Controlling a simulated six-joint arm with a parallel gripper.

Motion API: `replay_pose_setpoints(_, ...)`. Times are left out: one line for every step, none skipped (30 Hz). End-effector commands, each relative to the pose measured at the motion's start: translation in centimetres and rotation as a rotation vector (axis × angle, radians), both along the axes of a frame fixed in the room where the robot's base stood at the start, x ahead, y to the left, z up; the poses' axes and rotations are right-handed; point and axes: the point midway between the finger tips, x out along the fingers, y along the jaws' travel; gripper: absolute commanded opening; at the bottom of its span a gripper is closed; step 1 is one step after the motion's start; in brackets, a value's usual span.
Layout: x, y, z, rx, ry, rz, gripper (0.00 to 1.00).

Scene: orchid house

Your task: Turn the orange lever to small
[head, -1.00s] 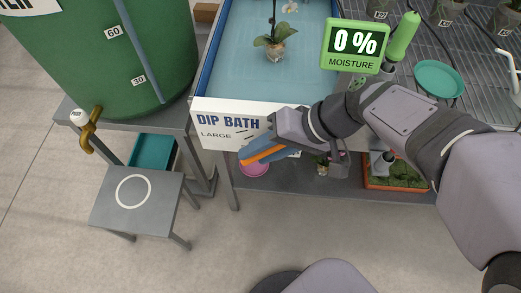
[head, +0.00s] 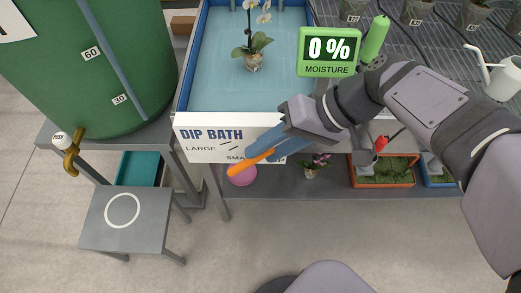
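The orange lever (head: 248,164) is at the front panel (head: 189,147) of the dip bath. Its free end points down and to the left, below the panel's edge. The panel reads LARGE on the left and SMALL on the right, and the SMALL label is partly covered. My gripper (head: 268,145) has blue fingers and is at the lever's upper right end, in front of the panel. The fingers look parted; the lever's longer part lies outside them. The lever's pivot is hidden behind my gripper, and I cannot tell whether a finger touches it.
A potted orchid (head: 254,60) stands in the dip bath (head: 211,90). A green moisture sign (head: 328,69) reads 0 %. A green barrel (head: 105,75) with a brass tap (head: 72,160) stands left.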

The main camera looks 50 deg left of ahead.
Motion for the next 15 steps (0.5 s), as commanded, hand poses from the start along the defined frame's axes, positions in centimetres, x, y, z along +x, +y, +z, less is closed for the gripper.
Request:
replay_pose_setpoints(0.1,-0.1,0.1,0.0,0.0,0.0,0.34)
replay_pose_setpoints(0.1,-0.1,0.1,0.0,0.0,0.0,0.34)
replay_pose_setpoints(0.1,-0.1,0.1,0.0,0.0,0.0,0.34)
replay_pose_setpoints(0.1,-0.1,0.1,-0.001,0.0,0.001,0.34)
replay_pose_setpoints(0.0,-0.1,0.1,-0.001,0.0,0.001,0.34)
replay_pose_setpoints(0.0,-0.1,0.1,0.0,0.0,0.0,0.34)
replay_pose_setpoints(0.0,-0.1,0.1,0.0,0.0,0.0,0.34)
replay_pose_setpoints(0.0,-0.1,0.1,0.0,0.0,0.0,0.29)
replay_pose_setpoints(0.1,-0.1,0.1,-0.001,0.001,0.0,0.19)
replay_pose_setpoints(0.0,-0.1,0.1,-0.004,0.003,-0.001,0.12)
replay_pose_setpoints(0.0,-0.2,0.2,-0.008,0.006,-0.002,0.05)
replay_pose_setpoints(0.0,-0.4,0.4,-0.016,0.014,-0.005,0.0)
replay_pose_setpoints(0.0,-0.7,0.5,-0.026,0.022,-0.009,0.0)
replay_pose_setpoints(0.0,-1.0,0.7,-0.039,0.032,-0.014,0.0)
replay_pose_setpoints(0.0,-1.5,0.9,-0.063,0.052,-0.023,0.0)
